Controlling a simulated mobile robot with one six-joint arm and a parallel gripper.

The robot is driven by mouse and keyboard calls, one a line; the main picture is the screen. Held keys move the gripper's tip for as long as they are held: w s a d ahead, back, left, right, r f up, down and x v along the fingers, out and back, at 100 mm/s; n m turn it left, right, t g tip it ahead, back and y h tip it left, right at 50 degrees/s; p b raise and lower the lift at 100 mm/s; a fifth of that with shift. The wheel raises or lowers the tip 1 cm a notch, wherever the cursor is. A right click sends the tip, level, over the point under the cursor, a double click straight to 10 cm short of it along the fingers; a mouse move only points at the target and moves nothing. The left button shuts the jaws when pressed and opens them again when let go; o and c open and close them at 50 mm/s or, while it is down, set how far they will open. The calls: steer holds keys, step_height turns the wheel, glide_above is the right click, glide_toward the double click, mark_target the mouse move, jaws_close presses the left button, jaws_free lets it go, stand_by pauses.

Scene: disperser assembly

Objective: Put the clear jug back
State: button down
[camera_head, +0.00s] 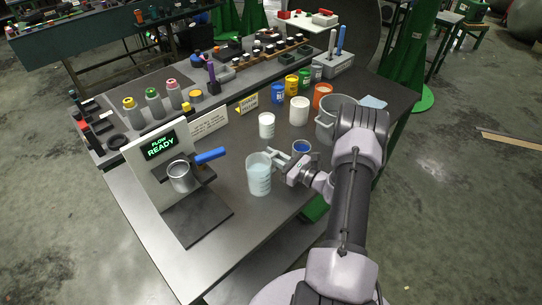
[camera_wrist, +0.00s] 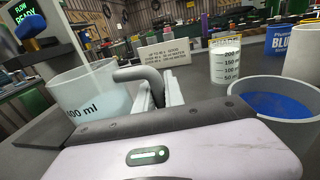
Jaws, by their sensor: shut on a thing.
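The clear jug (camera_head: 259,178) is translucent and pale, with volume marks, near the front edge of the grey bench in the head view. In the wrist view the jug (camera_wrist: 88,92) is at the left, marked with a ml figure, and its bent grey handle (camera_wrist: 140,73) reaches toward my fingers. My gripper (camera_head: 277,158) comes from the right and is shut on the jug's handle; its fingers also show in the wrist view (camera_wrist: 160,92). The jug looks about upright. I cannot tell whether its base touches the bench.
A blue-filled cup (camera_head: 301,148), a measuring beaker (camera_head: 267,127), a white container (camera_head: 299,112) and a grey bucket (camera_head: 324,128) stand close behind and right.

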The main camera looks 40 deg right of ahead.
steer(key=shift+f, duration=0.15)
steer(key=c, duration=1.4)
jaws_free()
steer(key=shift+c, duration=0.2)
steer(key=shift+s+d+r, duration=0.1)
steer(key=shift+s+r, duration=0.1)
steer(key=shift+s, duration=0.15)
steer(key=p+v, duration=0.1)
steer(key=v, duration=1)
steer(key=shift+s+f+p, duration=0.1)
steer(key=shift+s+p, duration=0.05)
steer(key=shift+p, duration=0.15)
